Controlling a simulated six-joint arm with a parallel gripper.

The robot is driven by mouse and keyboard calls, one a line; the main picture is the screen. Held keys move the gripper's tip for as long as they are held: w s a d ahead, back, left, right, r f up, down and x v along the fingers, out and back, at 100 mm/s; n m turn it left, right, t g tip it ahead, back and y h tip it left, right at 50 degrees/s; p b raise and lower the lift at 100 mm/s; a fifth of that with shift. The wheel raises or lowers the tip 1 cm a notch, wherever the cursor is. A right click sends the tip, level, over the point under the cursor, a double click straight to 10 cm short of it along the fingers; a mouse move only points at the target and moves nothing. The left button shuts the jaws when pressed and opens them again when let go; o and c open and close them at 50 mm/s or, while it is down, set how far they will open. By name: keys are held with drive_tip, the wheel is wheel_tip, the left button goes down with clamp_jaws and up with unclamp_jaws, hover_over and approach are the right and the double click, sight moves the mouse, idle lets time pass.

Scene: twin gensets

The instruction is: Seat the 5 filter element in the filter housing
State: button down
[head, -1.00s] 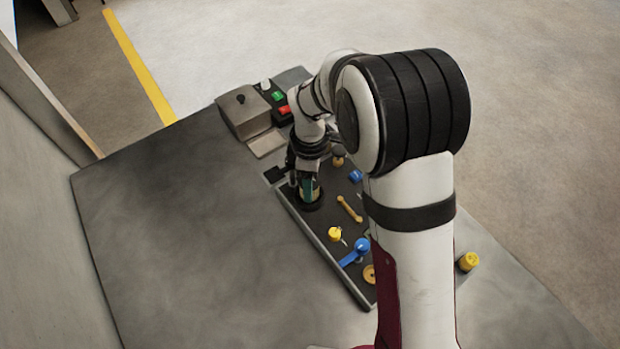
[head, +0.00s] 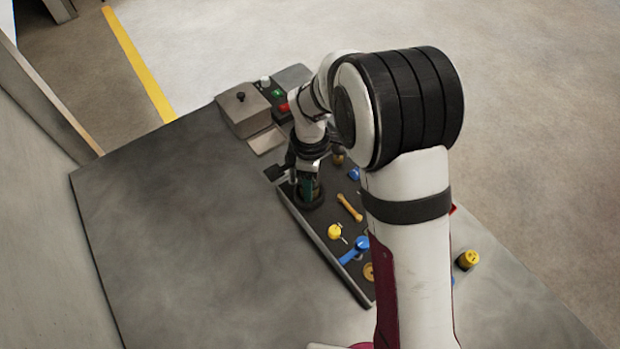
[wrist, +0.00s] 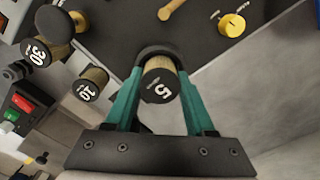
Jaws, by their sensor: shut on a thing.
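The 5 filter element (wrist: 160,85) shows in the wrist view as a tan cylinder with a black cap marked 5. My gripper (wrist: 157,95) has its green fingers shut on it, one on each side. Beyond the element, a dark round ring, the filter housing (wrist: 165,54), shows around its far end. In the head view the gripper (head: 308,188) points down over the dark round housing (head: 308,201) at the board's left edge. The element's lower end is hidden, so I cannot tell how deep it sits.
Filter elements marked 30 (wrist: 38,50) and 10 (wrist: 88,87) stand near the gripper. A box with green and red buttons (head: 280,100) stands behind. The board also carries a yellow knob (head: 334,232), a brass bar (head: 350,207) and a blue lever (head: 355,250). The table's left side is clear.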

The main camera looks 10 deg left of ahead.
drive_tip(key=shift+f, duration=0.25)
unclamp_jaws()
idle(0.3)
drive_tip(key=shift+r, duration=0.1)
drive_tip(key=shift+r, duration=3.4)
